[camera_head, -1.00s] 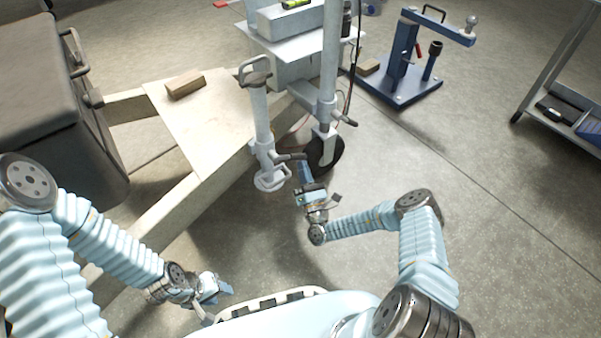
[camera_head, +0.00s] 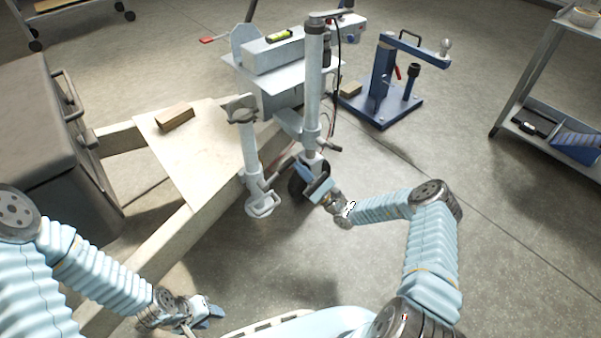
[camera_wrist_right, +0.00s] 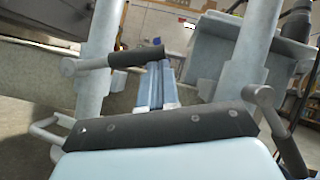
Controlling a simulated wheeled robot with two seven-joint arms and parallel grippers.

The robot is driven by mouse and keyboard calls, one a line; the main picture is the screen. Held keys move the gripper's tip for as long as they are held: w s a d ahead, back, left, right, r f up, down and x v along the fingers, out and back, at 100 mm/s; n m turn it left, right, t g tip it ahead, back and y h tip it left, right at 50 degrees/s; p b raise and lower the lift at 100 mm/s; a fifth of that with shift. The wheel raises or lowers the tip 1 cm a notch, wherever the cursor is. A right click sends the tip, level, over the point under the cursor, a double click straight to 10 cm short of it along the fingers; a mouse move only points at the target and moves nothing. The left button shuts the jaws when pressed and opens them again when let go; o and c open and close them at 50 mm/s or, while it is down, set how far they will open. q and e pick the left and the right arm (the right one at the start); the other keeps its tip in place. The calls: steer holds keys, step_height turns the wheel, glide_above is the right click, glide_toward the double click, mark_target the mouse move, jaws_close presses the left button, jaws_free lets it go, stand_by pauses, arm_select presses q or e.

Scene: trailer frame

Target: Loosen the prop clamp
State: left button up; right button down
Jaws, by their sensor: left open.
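The prop (camera_head: 249,150) is a grey upright tube on a flat foot (camera_head: 261,206), beside the trailer frame. Its clamp (camera_head: 254,180) is low on the tube. In the right wrist view, a lever with a black grip (camera_wrist_right: 138,59) runs right from the left post. My right gripper (camera_head: 312,182) is low, right of the prop and close to the jockey wheel post. In the wrist view its blue fingers (camera_wrist_right: 158,85) look close together, near the grip's end. I cannot tell whether they hold it. My left gripper (camera_head: 207,310) is open and empty at the lower left, away from the prop.
The jockey wheel post (camera_head: 314,80) stands right of the prop, with its own clamp handle (camera_head: 329,146). A wooden block (camera_head: 175,117) lies on the frame's plate. A blue stand (camera_head: 388,103) and a shelf (camera_head: 510,95) are further right. The floor in front is open.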

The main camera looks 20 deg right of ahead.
steer(key=r+n+g+p, duration=0.1)
steer(key=r+n+g+y, duration=0.1)
steer(key=n, duration=0.1)
steer(key=shift+s+a+r+n+y+p, duration=0.1)
steer(key=shift+a+r+n+y+p, duration=0.2)
steer(key=shift+r+p, duration=0.1)
arm_select(q)
steer(key=shift+w+a+r+p, duration=0.15)
steer(key=shift+r+p, duration=0.4)
steer(key=shift+r, duration=1.1)
arm_select(e)
steer(key=shift+s+a+r+n+g+y, duration=0.1)
steer(key=shift+a+r+n+g+y, duration=0.1)
steer(key=shift+r+n+g, duration=0.3)
steer(key=shift+s+a+r+n+g+y, duration=0.15)
steer(key=shift+n+g, duration=0.15)
steer(key=shift+n, duration=0.4)
steer(key=shift+w+r, duration=0.1)
